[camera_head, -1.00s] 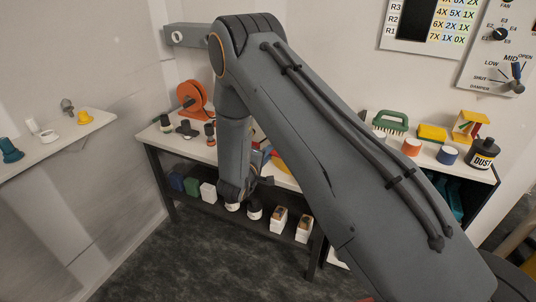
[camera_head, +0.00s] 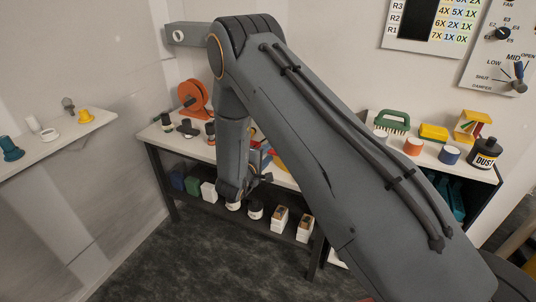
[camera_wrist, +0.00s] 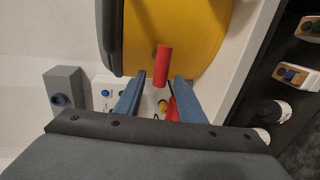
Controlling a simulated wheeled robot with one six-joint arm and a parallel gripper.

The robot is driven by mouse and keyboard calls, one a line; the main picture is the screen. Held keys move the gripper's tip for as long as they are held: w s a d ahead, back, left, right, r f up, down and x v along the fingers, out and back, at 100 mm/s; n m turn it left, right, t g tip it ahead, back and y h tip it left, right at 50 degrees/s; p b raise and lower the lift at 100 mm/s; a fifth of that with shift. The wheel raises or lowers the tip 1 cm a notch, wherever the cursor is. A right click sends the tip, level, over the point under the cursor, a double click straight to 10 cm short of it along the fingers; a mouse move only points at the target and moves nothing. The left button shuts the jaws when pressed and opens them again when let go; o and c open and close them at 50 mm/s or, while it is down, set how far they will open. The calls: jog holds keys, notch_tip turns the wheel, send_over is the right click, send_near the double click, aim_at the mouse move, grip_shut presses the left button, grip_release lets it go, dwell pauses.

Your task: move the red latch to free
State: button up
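In the wrist view, a red cylindrical handle (camera_wrist: 162,66), which looks like the latch, stands out in front of a large yellow round body with a black rim (camera_wrist: 185,32). My gripper (camera_wrist: 160,76) is open, with its two blue-grey fingers on either side of the handle's picture. Gaps show on both sides, and I cannot tell whether the handle is at fingertip depth. A second red piece (camera_wrist: 172,110) shows lower between the fingers; I cannot tell if it joins the handle. In the head view my gripper (camera_head: 262,180) is small and the arm hides most of the latch area.
A grey block (camera_wrist: 64,88) and a white panel with buttons (camera_wrist: 104,92) lie left of the fingers. In the head view, an orange reel (camera_head: 195,97) stands at the bench's back left. White boxes (camera_head: 279,219) sit on the lower shelf. The floor in front is clear.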

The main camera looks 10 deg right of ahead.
jog(key=b+v, duration=0.1)
jog(key=v, duration=0.6)
jog(key=shift+s+a+b, duration=0.25)
jog(key=shift+s+b, duration=0.05)
jog(key=shift+b, duration=0.05)
jog(key=shift+r, duration=0.1)
jog(key=s+d+r+m+g+y, duration=0.2)
jog(key=s+r+m+g+y, duration=0.1)
jog(key=s, duration=0.7)
jog(key=s+d+r+m+g+y, duration=0.3)
jog(key=s+m+g, duration=0.1)
jog(key=s, duration=0.6)
jog(key=s+d+r+m+g+y, duration=0.3)
jog(key=s+m+g, duration=0.1)
jog(key=s, duration=0.6)
jog(key=shift+s+r+g, duration=0.2)
jog(key=shift+r+g, duration=0.05)
jog(key=shift+g, duration=0.25)
